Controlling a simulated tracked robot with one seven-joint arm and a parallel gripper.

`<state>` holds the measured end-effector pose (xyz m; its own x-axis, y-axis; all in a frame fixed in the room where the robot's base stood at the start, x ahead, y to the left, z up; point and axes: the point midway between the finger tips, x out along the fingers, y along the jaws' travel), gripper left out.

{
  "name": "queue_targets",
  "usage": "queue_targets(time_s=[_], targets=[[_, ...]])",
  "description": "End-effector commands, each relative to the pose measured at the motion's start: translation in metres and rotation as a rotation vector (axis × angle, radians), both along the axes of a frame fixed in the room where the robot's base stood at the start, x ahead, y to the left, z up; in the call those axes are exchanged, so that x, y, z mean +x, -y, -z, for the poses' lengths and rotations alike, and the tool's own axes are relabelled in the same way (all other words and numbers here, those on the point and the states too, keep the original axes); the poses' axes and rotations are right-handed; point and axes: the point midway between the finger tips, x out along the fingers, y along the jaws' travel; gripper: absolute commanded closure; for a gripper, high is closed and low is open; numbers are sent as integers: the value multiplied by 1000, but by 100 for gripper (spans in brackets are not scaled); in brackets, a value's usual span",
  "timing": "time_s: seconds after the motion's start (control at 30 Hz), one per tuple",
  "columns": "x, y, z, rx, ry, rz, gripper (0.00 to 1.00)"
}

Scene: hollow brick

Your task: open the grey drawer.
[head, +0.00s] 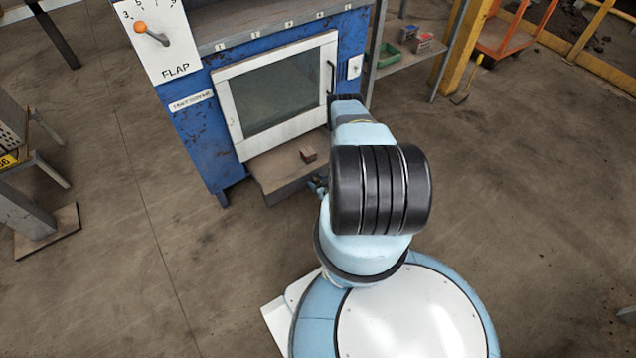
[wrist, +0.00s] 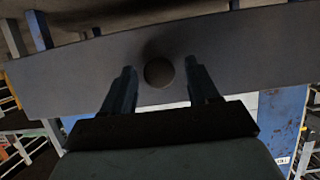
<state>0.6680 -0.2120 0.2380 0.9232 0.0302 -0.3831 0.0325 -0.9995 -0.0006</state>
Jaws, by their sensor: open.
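The grey drawer (wrist: 75,75) shows in the wrist view as a wide flat grey front with a round dark knob (wrist: 159,72). My gripper (wrist: 160,68) is open, with one finger on each side of the knob and a gap showing on both sides. In the head view my arm hides most of the gripper, and the knob is hidden. There a grey-brown box-like part (head: 283,187) juts out below the white-framed door of the blue machine. I cannot tell from this view how far the drawer itself stands out.
A small reddish-brown brick (head: 308,155) lies on the jutting part, below the white-framed door (head: 225,100). The blue machine (head: 205,145) has a flap lever (head: 150,33). A shelf with bins (head: 388,54) stands to its right.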

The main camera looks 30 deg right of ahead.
Motion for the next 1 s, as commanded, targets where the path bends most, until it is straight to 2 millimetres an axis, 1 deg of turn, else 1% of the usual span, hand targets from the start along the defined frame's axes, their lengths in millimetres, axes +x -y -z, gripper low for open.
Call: queue_targets(time_s=[0.17, 0.27, 0.37, 0.7, 0.83, 1.0], targets=[[-4, 0, -1, 0, -1, 0, 40], [-14, 1, -5, 1, -3, 0, 40], [-29, 1, -11, 1, -3, 2, 40], [-91, 3, -36, 0, -3, 1, 40], [-109, 3, -44, 1, -2, 0, 40], [-123, 4, -50, 0, -1, 0, 40]])
